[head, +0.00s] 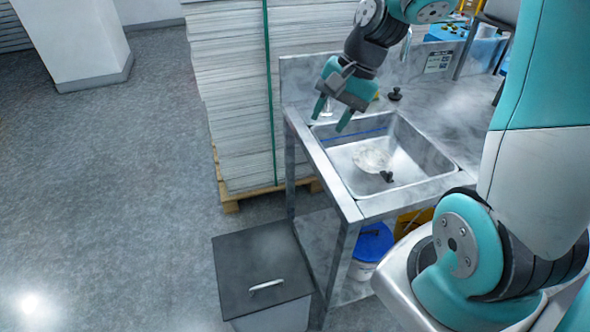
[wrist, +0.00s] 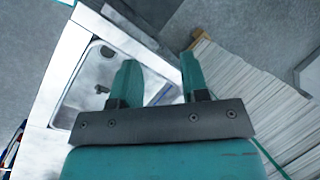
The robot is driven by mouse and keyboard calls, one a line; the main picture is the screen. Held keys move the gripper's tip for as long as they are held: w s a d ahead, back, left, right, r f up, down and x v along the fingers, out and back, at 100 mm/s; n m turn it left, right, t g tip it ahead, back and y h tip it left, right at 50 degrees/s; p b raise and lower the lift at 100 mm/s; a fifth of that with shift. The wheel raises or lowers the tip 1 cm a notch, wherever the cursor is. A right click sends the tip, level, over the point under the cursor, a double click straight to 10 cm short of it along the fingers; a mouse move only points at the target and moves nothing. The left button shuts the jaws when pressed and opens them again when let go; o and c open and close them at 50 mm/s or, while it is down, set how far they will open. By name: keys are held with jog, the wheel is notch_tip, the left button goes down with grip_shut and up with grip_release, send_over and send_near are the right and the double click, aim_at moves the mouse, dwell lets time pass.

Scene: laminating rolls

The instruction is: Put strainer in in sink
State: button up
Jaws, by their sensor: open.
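The metal sink (head: 425,152) is set into the steel counter; it also shows in the wrist view (wrist: 78,92). A pale, shiny round piece (head: 370,159) lies on its floor, with a small black knobbed piece (head: 387,176) beside or on its near edge. Another black knobbed piece (head: 395,94) stands on the counter behind the sink. I cannot tell for sure which of these is the strainer. My gripper (head: 331,116) is open and empty above the sink's far left corner, fingers pointing down; it also shows in the wrist view (wrist: 158,60).
A tall stack of white sheets (head: 235,100) on a wooden pallet stands left of the counter. A dark-lidded bin (head: 262,262) stands at the counter's front left. A blue-lidded bucket (head: 372,243) is under the counter. The floor at left is clear.

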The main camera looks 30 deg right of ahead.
jog(key=s+a+r+n, duration=0.3)
jog(key=s+a+n, duration=0.4)
jog(key=a+n, duration=0.1)
jog(key=s+a+r+n+g, duration=0.1)
jog(key=s+a+r+n, duration=0.2)
jog(key=s+a+n, duration=0.5)
jog(key=shift+s+a+r+n+g, duration=0.25)
jog(key=shift+a+n, duration=0.25)
jog(key=shift+a, duration=0.3)
